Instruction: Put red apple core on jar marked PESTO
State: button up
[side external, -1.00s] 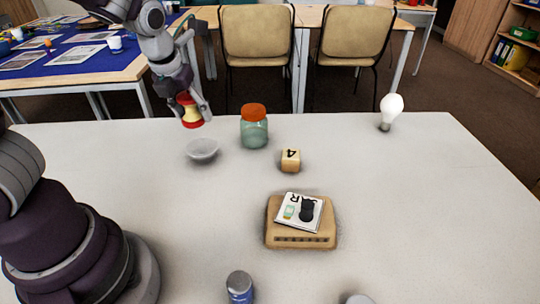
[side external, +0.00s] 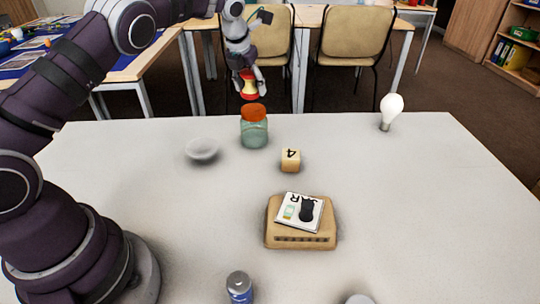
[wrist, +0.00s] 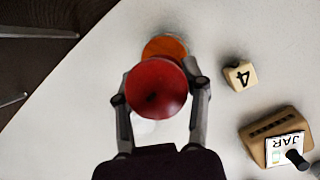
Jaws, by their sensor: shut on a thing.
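The red apple core (side external: 248,90), with red ends and a pale yellow middle, is held in my gripper (side external: 249,84) above and slightly behind the jar. The jar (side external: 254,134) is greenish glass with an orange lid and stands upright on the table; no PESTO mark is legible on it. In the wrist view, the round red end of the apple core (wrist: 156,90) sits between both fingers of my gripper (wrist: 158,76). The jar's orange lid (wrist: 166,46) shows partly behind the core; the rest of the jar is hidden there.
A pale bowl (side external: 202,150) stands left of the jar. A wooden cube marked 4 (side external: 290,160) is to its right. A tan block (side external: 300,239) bears a card with a dark object. A light bulb (side external: 391,110) stands at back right, a blue-labelled can (side external: 239,288) in front.

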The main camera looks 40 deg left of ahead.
aim_at(253, 98)
jog(key=shift+w+a, duration=0.25)
jog(key=shift+w, duration=0.3)
jog(key=shift+f, duration=1.7)
jog(key=shift+f, duration=0.15)
jog(key=o, duration=1.1)
